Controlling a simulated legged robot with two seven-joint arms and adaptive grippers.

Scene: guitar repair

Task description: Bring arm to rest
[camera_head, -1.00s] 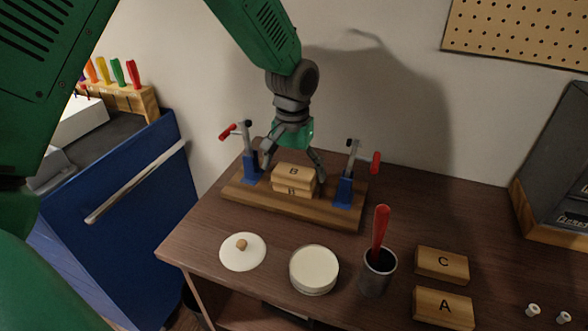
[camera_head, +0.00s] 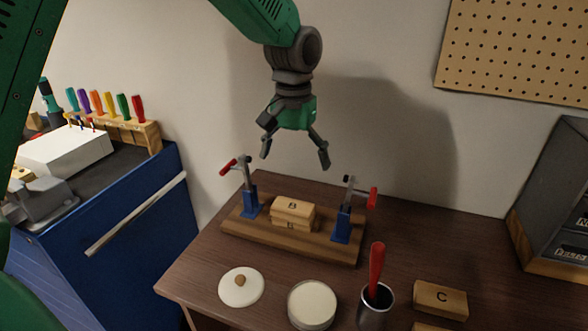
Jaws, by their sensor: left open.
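My left gripper (camera_head: 294,155) is open and empty. It hangs in the air above the wooden clamp board (camera_head: 325,245), with its fingers spread and pointing down. Two stacked wooden blocks marked B (camera_head: 292,212) lie on the board between two blue toggle clamps. The left clamp (camera_head: 249,200) and the right clamp (camera_head: 343,222) have red handles, and both stand apart from the gripper. My left arm (camera_head: 262,18) comes in from the top left. My right gripper is not in view.
On the brown table (camera_head: 200,250) are a white lid (camera_head: 241,288), a round white-topped container (camera_head: 312,304), a metal cup with a red-handled tool (camera_head: 375,302) and block C (camera_head: 440,298). A grey cabinet (camera_head: 555,200) stands right. A blue tool cabinet (camera_head: 110,225) stands left.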

